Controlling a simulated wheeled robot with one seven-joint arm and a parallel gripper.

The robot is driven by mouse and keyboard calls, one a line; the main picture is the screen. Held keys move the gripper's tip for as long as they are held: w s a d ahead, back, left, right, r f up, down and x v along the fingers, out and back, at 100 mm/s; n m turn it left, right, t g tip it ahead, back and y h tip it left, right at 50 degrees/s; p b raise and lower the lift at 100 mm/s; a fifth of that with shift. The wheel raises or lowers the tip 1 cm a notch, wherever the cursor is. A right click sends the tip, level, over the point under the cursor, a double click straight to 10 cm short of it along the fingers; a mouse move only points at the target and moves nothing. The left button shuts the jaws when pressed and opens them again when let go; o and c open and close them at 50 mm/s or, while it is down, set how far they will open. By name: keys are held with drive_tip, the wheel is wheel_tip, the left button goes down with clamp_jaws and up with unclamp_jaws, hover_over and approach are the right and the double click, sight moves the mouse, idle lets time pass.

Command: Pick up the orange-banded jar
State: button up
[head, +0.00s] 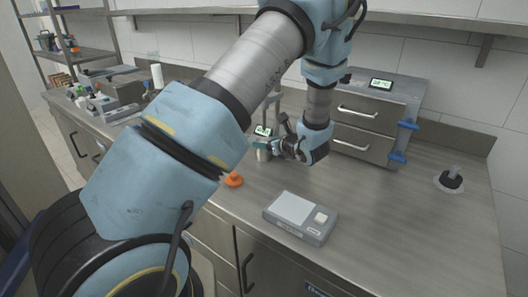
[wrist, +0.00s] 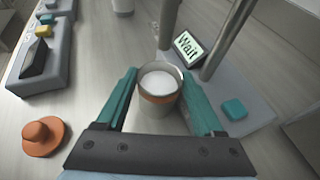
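The orange-banded jar (wrist: 159,101) stands upright, a metal cup with an orange band below its rim and white contents inside. My gripper (wrist: 159,80) has its two teal fingers on either side of the jar, one left and one right. Narrow gaps seem to show between the fingers and the jar wall, so the gripper looks open around it. In the head view the jar (head: 263,155) is a small shape at the tip of my gripper (head: 272,147), and the arm partly blocks the area. The underside of the jar is hard to make out.
Just behind the jar is a filler stand with metal posts and a display (wrist: 189,48) reading "Wait". An orange knobbed lid (wrist: 45,136) lies to the left, also in the head view (head: 233,180). A scale (head: 300,217) sits nearer the front edge. The right counter is mostly clear.

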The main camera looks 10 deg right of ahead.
drive_tip(key=c, duration=1)
clamp_jaws()
drive_tip(key=shift+r, duration=0.1)
